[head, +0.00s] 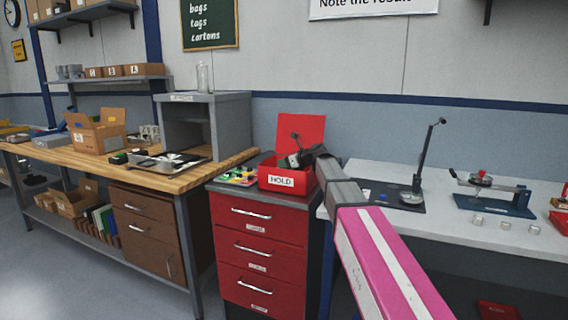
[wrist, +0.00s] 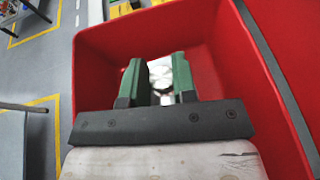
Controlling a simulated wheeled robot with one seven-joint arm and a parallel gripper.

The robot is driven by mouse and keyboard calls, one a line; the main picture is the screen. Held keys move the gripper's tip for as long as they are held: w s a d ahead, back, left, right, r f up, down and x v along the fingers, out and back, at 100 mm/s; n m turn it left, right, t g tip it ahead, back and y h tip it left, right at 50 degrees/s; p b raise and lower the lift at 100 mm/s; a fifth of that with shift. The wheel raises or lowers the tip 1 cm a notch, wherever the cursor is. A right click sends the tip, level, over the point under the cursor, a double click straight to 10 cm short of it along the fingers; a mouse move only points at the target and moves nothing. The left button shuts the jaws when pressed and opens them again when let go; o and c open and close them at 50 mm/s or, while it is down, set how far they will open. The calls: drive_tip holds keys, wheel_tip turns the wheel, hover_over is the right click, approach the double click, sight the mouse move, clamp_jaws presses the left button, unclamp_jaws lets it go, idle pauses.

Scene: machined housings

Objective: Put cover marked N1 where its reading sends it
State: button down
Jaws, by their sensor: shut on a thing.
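The red HOLD box (head: 281,180) stands on the red drawer cabinet with its lid (head: 301,133) raised behind it. My gripper (head: 298,158) reaches down into the mouth of the box. In the wrist view, the red walls (wrist: 98,70) surround my gripper (wrist: 160,78). Its green-padded fingers are shut on a pale, shiny piece (wrist: 161,72), which I take to be the cover. The fingers hide most of it, and no N1 mark is readable. I cannot tell whether it touches the box floor.
A wooden bench (head: 180,172) with a grey cabinet and an open carton stands at the left. The white table (head: 462,220) at the right bears a dark stand (head: 413,192) and a blue gauge fixture (head: 495,202). Small coloured items lie left of the box.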

drive_tip(key=shift+f, duration=0.35)
drive_tip(key=c, duration=0.9)
unclamp_jaws()
drive_tip(key=shift+r, duration=0.15)
drive_tip(key=shift+r, duration=0.3)
drive_tip(key=v, duration=1.2)
drive_tip(key=shift+r, duration=0.15)
